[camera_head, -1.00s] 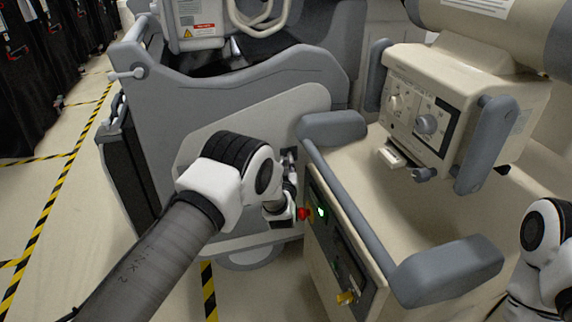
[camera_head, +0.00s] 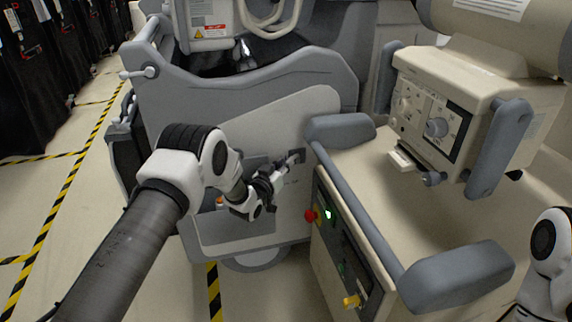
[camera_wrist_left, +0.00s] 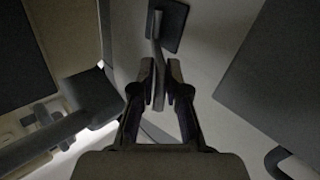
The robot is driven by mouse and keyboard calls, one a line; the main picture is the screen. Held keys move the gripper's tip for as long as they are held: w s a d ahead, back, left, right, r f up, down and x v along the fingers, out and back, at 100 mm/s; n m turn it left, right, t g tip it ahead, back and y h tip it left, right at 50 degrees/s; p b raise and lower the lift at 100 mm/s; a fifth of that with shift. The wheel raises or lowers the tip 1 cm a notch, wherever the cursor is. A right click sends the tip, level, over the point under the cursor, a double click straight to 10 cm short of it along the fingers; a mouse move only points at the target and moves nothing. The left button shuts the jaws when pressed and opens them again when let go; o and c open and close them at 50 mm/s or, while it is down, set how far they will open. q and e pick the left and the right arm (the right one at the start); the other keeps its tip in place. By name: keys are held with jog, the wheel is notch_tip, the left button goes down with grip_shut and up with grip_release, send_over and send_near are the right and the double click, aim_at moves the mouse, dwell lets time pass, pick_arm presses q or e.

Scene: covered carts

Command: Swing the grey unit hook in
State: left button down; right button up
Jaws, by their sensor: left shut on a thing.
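The grey unit (camera_head: 240,90) stands in the middle of the head view, with a pale side panel. Its hook (camera_head: 291,161) is a small grey bar on a dark plate at the panel's right part. In the left wrist view the hook (camera_wrist_left: 158,55) runs from the dark plate (camera_wrist_left: 172,22) down between my fingers. My left gripper (camera_head: 278,172) is shut on the hook, from its left and below; in the left wrist view the fingers (camera_wrist_left: 160,88) flank its lower end. My right gripper is out of view; only part of the right arm shows.
A beige unit with a grey rail (camera_head: 355,210) stands close to the right of the hook. It carries a red button (camera_head: 310,215), a green light and a yellow knob (camera_head: 352,301). Striped floor tape and open floor lie at the left.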

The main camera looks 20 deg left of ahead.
pick_arm(q)
jog(key=c, duration=1.2)
grip_release()
jog(key=shift+a, duration=0.25)
jog(key=shift+o, duration=0.2)
jog(key=shift+d, duration=0.1)
